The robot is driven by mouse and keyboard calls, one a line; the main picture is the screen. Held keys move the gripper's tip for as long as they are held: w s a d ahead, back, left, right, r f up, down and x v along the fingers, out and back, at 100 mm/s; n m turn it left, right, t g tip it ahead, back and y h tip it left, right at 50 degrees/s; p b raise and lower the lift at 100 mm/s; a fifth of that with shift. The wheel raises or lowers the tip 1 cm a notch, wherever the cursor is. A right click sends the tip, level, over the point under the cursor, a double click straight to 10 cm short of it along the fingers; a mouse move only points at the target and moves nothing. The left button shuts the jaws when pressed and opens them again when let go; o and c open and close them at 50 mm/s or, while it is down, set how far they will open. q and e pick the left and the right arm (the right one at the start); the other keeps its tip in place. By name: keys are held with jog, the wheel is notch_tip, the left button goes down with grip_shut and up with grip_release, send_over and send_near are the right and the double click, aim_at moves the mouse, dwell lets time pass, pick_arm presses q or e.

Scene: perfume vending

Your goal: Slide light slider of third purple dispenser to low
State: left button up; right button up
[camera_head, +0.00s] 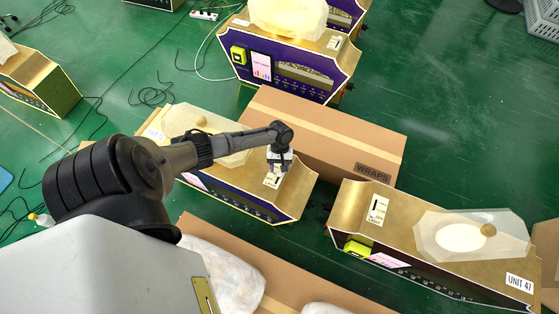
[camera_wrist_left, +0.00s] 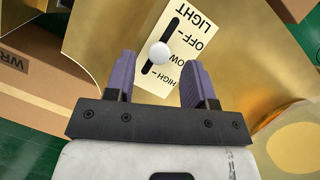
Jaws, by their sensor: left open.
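My left gripper (camera_head: 280,168) is above the gold top of the middle purple dispenser (camera_head: 302,190), over its light label (camera_head: 271,182). In the left wrist view the label (camera_wrist_left: 182,62) reads LIGHT, OFF, LOW and HIGH beside a black slot. The round white slider knob (camera_wrist_left: 160,53) is level with the LOW mark and covers its dash. My left gripper also shows there (camera_wrist_left: 159,63), open, its two purple fingers on either side of the knob with gaps visible. Whether the fingertips reach knob height I cannot tell. My right gripper is out of view.
A cardboard box marked WRAPS (camera_head: 340,135) stands right behind this dispenser. Another purple dispenser (camera_head: 305,85) stands beyond it, and one marked UNIT 47 (camera_head: 400,225) is at the right. Black cables (camera_head: 150,95) lie on the green floor.

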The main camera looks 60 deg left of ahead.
pick_arm(q)
jog(key=p+v, duration=0.3)
jog(key=v, duration=0.8)
jog(key=shift+r+p, duration=0.25)
jog(key=shift+p, duration=0.15)
jog(key=shift+w+a, duration=0.1)
